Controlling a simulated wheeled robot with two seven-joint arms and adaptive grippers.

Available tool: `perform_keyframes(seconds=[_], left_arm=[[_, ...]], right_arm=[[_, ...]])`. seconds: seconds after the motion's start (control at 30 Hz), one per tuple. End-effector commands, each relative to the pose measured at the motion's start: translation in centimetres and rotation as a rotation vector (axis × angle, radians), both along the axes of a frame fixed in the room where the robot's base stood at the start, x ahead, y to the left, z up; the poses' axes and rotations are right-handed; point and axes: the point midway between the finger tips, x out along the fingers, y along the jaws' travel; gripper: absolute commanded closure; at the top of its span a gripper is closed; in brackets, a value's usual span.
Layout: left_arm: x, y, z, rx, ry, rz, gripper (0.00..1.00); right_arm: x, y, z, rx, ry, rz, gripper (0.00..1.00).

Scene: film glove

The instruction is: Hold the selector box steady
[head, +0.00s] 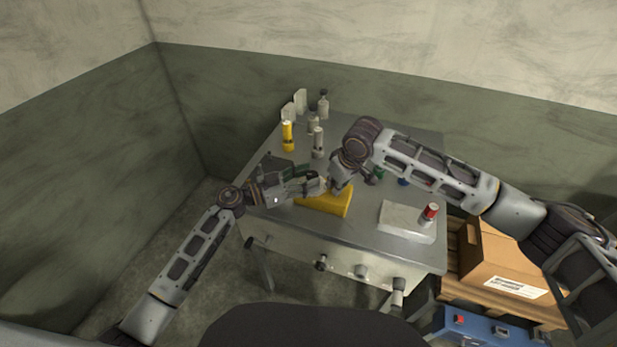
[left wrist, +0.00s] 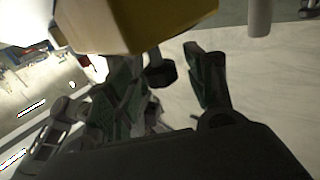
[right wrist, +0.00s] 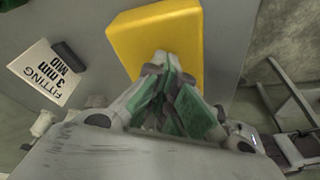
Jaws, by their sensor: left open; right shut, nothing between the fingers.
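The yellow box (head: 322,203), which I take to be the selector box, lies near the front middle of the metal table. It also shows at the top of the left wrist view (left wrist: 140,25) and the right wrist view (right wrist: 170,38). My left gripper (head: 314,186) is at the box's left end. Whether either gripper touches the box is unclear. The arms hide part of its top.
A yellow cylinder (head: 288,137), a grey cylinder (head: 318,143) and bottles stand behind. A card (right wrist: 48,75) reads "FITTING 3 mm MID". A cardboard box (head: 502,262) sits right of the table (head: 290,228).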

Motion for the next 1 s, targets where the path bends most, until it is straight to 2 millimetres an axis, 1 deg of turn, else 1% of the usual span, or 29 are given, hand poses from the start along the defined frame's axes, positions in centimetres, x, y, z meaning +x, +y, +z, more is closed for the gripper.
perform_keyframes(seconds=[0.03,0.2,0.43,0.47,0.8,1.0], left_arm=[[0.14,-0.24,-0.08,0.0,0.0,0.0,0.46],[0.34,-0.61,-0.09,0.001,0.0,0.0,0.46],[0.34,-0.62,-0.08,0.001,0.0,0.0,0.46],[0.34,-0.61,-0.08,0.001,0.0,0.0,0.47],[0.31,-0.62,-0.09,0.001,0.0,-0.001,0.91],[0.28,-0.65,-0.1,0.001,0.0,0.001,0.92]], right_arm=[[-0.36,-0.2,-0.87,-0.009,0.014,0.0,1.0],[-0.36,-0.22,-0.87,-0.009,0.014,0.0,1.0],[-0.35,-0.21,-0.87,-0.009,0.014,0.0,1.0],[-0.35,-0.21,-0.87,-0.009,0.014,0.0,1.0],[-0.35,-0.22,-0.87,-0.009,0.014,-0.001,1.0],[-0.33,-0.23,-0.88,-0.01,0.013,-0.001,1.0]])
